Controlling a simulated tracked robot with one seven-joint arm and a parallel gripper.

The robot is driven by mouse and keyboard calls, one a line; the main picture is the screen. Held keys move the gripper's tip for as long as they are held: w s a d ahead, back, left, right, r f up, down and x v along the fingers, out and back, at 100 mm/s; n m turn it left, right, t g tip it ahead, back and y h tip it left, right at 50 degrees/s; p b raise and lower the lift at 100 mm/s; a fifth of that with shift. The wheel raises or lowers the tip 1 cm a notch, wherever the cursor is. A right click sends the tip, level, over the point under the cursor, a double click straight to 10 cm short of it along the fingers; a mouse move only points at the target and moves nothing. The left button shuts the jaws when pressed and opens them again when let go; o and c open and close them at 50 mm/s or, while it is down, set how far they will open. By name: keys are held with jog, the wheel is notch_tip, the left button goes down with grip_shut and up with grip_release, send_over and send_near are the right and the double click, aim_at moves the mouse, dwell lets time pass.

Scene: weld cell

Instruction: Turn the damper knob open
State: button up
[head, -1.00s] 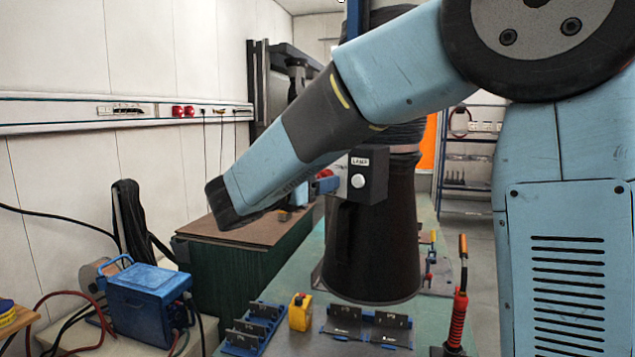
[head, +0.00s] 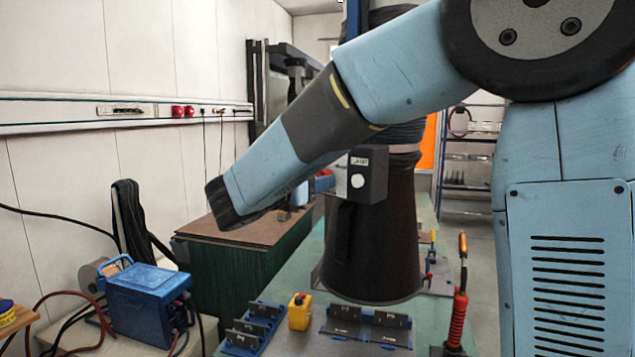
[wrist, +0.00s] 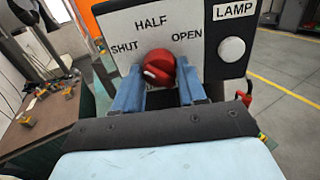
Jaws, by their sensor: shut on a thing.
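The damper knob (wrist: 158,68) is red and round, on a pale panel (wrist: 150,25) in the wrist view. The panel is lettered SHUT at left, HALF at top and OPEN at right. My gripper (wrist: 158,85) has its two blue fingers on either side of the knob, shut on it. I cannot tell clearly which label the knob points to. In the head view, the knob and fingertips are mostly hidden behind the dark lamp box (head: 375,172) and my arm.
A white round lamp button (wrist: 231,49) sits close right of the knob. The dark hood (head: 375,250) hangs over the green table. A yellow box with a red button (head: 299,312), fixtures (head: 365,325) and a torch (head: 457,315) stand below.

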jog(key=shift+f+m, duration=0.15)
jog(key=shift+m, duration=8.65)
jog(key=shift+f, duration=0.1)
jog(key=o, duration=1.1)
jog(key=shift+c, duration=0.2)
jog(key=shift+r, duration=0.2)
jog(key=v, duration=1.4)
jog(key=shift+w, duration=0.1)
